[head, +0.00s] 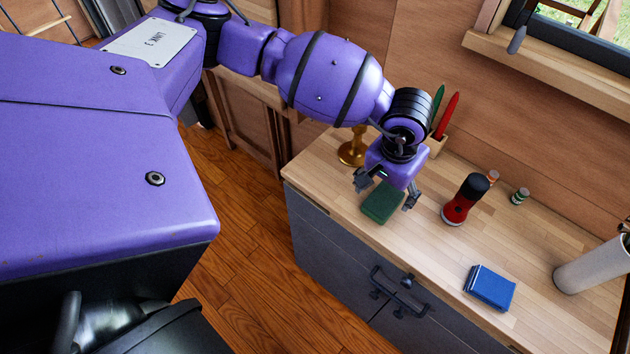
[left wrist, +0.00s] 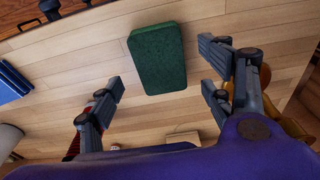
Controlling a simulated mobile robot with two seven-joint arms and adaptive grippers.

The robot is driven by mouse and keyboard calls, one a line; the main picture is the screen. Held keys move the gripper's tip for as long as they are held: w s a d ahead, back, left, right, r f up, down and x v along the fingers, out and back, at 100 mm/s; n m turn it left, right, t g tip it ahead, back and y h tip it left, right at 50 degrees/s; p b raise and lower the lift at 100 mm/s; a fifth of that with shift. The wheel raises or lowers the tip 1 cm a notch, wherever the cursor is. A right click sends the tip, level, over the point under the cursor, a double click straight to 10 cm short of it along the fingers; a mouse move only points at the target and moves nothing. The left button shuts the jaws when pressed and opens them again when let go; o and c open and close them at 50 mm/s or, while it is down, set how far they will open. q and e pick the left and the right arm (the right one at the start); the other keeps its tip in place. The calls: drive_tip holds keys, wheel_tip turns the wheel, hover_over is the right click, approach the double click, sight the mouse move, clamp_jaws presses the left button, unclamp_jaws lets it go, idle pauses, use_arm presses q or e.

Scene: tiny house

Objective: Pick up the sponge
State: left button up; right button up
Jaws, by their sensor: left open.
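The sponge (head: 381,203) is a dark green block lying flat on the wooden counter, near its front edge. It also shows in the left wrist view (left wrist: 157,58), where it lies ahead of the fingertips and its whole top is visible. My left gripper (head: 387,190) is above the sponge with its fingers spread to either side. In the left wrist view the left gripper (left wrist: 165,88) is open and empty, and the fingers do not touch the sponge. My right gripper is not in view.
A holder with red and green items (head: 447,118) stands behind my gripper.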

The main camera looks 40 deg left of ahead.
sight(384, 199)
use_arm(q)
drive_tip(key=f, duration=0.3)
drive_tip(key=shift+w+a+f, duration=0.1)
drive_tip(key=shift+w+f, duration=0.05)
drive_tip(key=shift+w, duration=0.05)
drive_tip(key=shift+c, duration=0.5)
drive_tip(key=c, duration=0.7)
drive_tip(key=shift+r, duration=0.2)
